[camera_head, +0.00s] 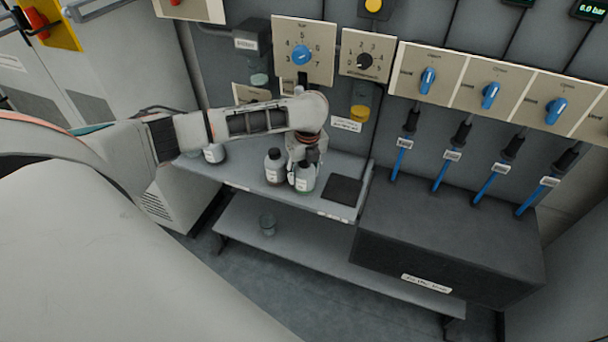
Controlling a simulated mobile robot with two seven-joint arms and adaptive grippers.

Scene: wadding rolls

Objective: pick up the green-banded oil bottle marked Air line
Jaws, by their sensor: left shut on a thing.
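The green-banded oil bottle (305,181) stands upright on the grey shelf, its pale body and green lower band showing. Its label is too small to read. My left gripper (303,161) comes down from above and is shut on the upper part of this bottle. The gripper hides the bottle's top. A brown bottle (274,168) with a dark cap and white label stands close on the left. I cannot tell whether the two bottles touch. My right gripper is not in view.
The shelf (240,178) also bears a small dark-capped jar (214,153) at the left and a dark square pad (343,189) at the right. A large dark box (450,245) stands at the right.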

